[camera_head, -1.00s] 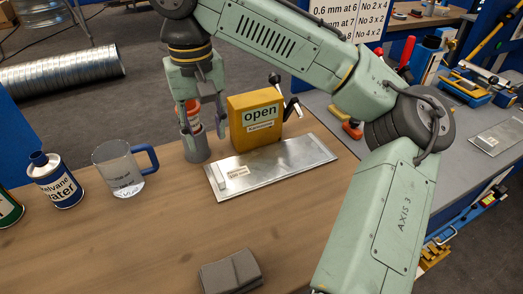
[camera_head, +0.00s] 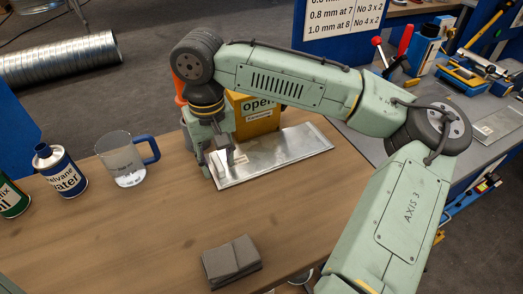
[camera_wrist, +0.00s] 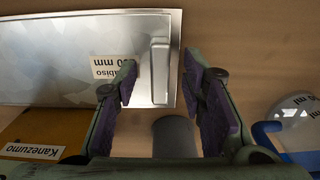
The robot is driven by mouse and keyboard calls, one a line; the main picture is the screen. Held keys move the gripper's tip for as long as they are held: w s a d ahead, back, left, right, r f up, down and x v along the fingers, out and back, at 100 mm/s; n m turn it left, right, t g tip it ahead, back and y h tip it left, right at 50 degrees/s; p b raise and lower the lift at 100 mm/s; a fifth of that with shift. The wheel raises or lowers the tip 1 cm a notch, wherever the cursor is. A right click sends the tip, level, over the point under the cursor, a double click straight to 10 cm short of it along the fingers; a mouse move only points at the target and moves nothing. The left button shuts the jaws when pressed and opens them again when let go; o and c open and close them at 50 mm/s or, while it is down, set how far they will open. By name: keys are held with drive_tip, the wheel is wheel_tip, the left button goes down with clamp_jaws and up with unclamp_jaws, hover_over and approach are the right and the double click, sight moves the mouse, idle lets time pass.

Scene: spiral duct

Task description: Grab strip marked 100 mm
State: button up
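A flat shiny metal strip (camera_head: 290,150) lies on the wooden bench. In the wrist view it (camera_wrist: 45,60) carries a white label (camera_wrist: 112,67), upside down, ending in "0 mm"; the first digits are hidden by a finger or unclear. A narrow raised metal bar (camera_wrist: 160,65) sits along its near end. My gripper (camera_wrist: 160,78) is open and empty, with its two purple-padded fingers on either side of this bar. In the head view my gripper (camera_head: 222,160) is low at the left end of the strip; contact cannot be told.
A yellow box (camera_head: 265,113) marked "open" stands just behind the strip. A grey cylinder (camera_wrist: 174,135) is close to my fingers. A clear jug (camera_head: 125,160) with a blue handle and a can (camera_head: 60,172) stand left.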

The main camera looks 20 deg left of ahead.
clamp_jaws()
idle(0.3)
idle(0.3)
